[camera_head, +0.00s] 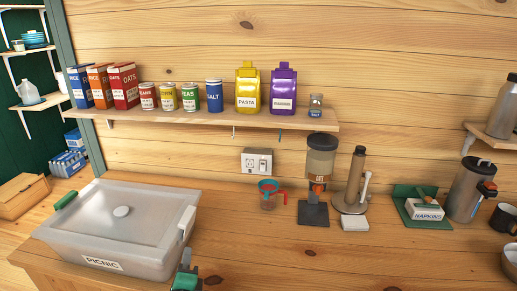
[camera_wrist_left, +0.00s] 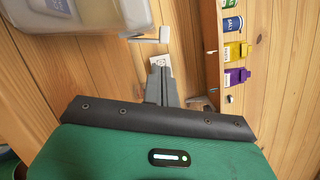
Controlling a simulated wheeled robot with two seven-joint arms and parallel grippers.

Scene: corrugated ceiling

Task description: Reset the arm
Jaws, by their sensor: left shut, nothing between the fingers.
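My left gripper (camera_head: 186,266) shows at the bottom edge of the head view, low in front of the right end of the picnic box. Only its green and dark grey tip part shows there. In the left wrist view its grey fingers (camera_wrist_left: 160,68) are together, with nothing between them. My right gripper is in neither view.
A lidded translucent box labelled PICNIC (camera_head: 150,258) stands on the wooden counter (camera_head: 330,268) at left. A wall shelf (camera_head: 200,116) holds boxes, cans and pouches. The front middle counter is clear.

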